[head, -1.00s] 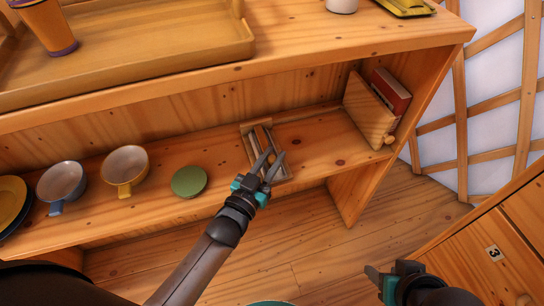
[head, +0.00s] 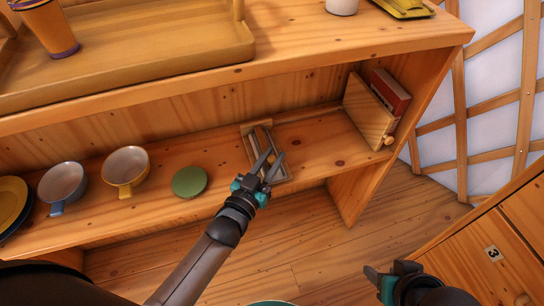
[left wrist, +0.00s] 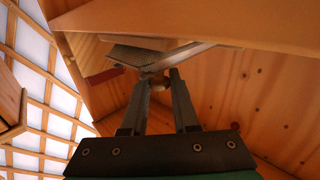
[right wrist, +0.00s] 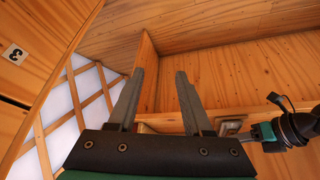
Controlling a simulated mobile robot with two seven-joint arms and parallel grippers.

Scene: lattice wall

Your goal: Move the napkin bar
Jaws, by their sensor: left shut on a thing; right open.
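The napkin holder (head: 246,131) is a shallow pale tray with a thin bar across it, lying on the middle shelf. My left gripper (head: 273,158) reaches over it, its fingers shut on the napkin bar at the holder. The fingers hide part of the bar and tray. In the left wrist view a grey bar (left wrist: 192,55) slants just beyond the fingertips (left wrist: 158,76); the exact contact is hard to make out. My right gripper (head: 377,274) is open and empty, low at the right, away from the shelf. It also shows open in the right wrist view (right wrist: 158,75).
Left along the shelf are a green disc (head: 189,181), a yellow cup (head: 125,168), a blue cup (head: 62,183) and plates (head: 12,200). A wooden board (head: 368,115) and red book (head: 392,88) stand at the right end. The upper shelf overhangs. Shelf beside the holder is clear.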

